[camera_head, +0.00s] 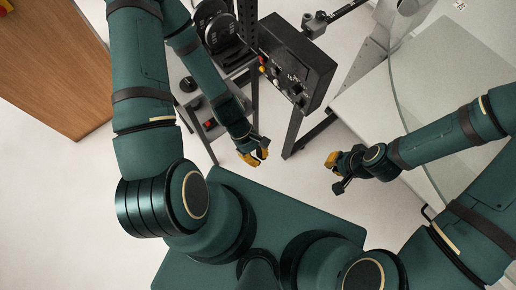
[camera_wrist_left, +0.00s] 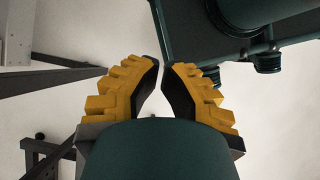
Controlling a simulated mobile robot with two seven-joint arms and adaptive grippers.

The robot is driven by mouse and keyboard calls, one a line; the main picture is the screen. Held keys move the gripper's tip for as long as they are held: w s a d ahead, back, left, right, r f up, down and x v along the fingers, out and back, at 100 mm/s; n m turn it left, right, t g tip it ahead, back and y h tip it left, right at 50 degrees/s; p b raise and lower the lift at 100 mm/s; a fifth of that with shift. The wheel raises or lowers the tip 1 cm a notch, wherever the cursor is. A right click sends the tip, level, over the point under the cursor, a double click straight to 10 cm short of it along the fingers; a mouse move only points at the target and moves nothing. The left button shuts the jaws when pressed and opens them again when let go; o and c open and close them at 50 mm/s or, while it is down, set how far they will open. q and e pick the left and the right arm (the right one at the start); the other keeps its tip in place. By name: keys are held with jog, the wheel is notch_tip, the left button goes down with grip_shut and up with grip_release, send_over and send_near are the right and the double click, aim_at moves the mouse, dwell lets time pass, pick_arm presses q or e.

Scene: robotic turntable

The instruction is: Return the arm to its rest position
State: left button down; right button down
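My left arm (camera_head: 145,70) comes in from the top left of the head view. My left gripper (camera_head: 256,157), with yellow finger pads, hangs empty over the floor near the black control box. In the left wrist view its two fingers (camera_wrist_left: 161,66) curve inward and their tips almost meet, with nothing between them. My right arm (camera_head: 440,140) reaches in from the right. My right gripper (camera_head: 334,172) points left and holds nothing visible; its finger gap is too small to judge. The two grippers are well apart.
A black control box (camera_head: 296,62) with knobs and a red button stands on a metal frame (camera_head: 293,132) close beyond my left gripper. A wooden surface (camera_head: 52,60) is at the upper left. A pale table with glass (camera_head: 375,108) is at the right. Bare floor lies between the grippers.

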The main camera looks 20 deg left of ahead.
dwell(0.3)
pick_arm(q)
jog(key=w+d+r+m+t+y, duration=0.1)
jog(key=w+m, duration=0.2)
jog(key=m, duration=0.3)
jog(key=w+d+r+m+t+y, duration=0.1)
jog(key=w+m+t, duration=0.1)
jog(key=m, duration=0.3)
jog(key=shift+w+d+r+m+t, duration=0.15)
jog(key=shift+w+r+m+t, duration=0.15)
jog(key=shift+w+m, duration=0.15)
